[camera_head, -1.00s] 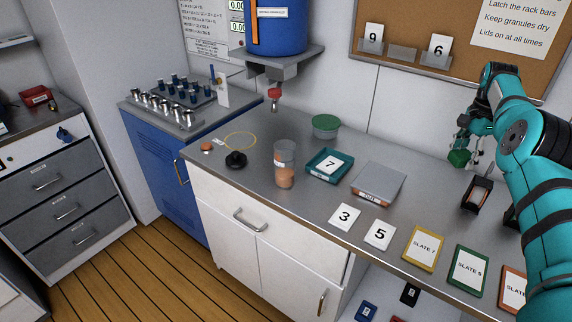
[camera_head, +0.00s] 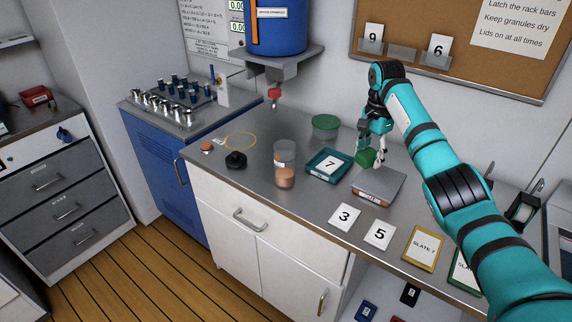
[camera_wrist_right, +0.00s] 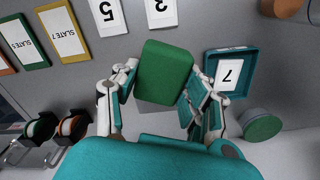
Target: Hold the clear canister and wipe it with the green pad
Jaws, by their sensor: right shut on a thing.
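The clear canister (camera_head: 285,163) stands upright on the steel counter with orange-brown granules in its lower part. It is left of the teal tray, and nothing holds it. My right gripper (camera_head: 371,148) is shut on the green pad (camera_head: 366,158) and holds it above the grey scale, to the right of the canister. In the right wrist view the green pad (camera_wrist_right: 165,72) sits between the two fingers (camera_wrist_right: 160,85). A piece of the canister (camera_wrist_right: 283,8) seems to show at that view's top right corner. My left gripper is not in view.
The teal tray (camera_head: 313,170) with card 7 lies between the canister and the grey scale (camera_head: 390,183). A green-lidded tub (camera_head: 326,127) stands behind. A black knob-like object (camera_head: 236,160) is left of the canister. Cards and slates line the front edge.

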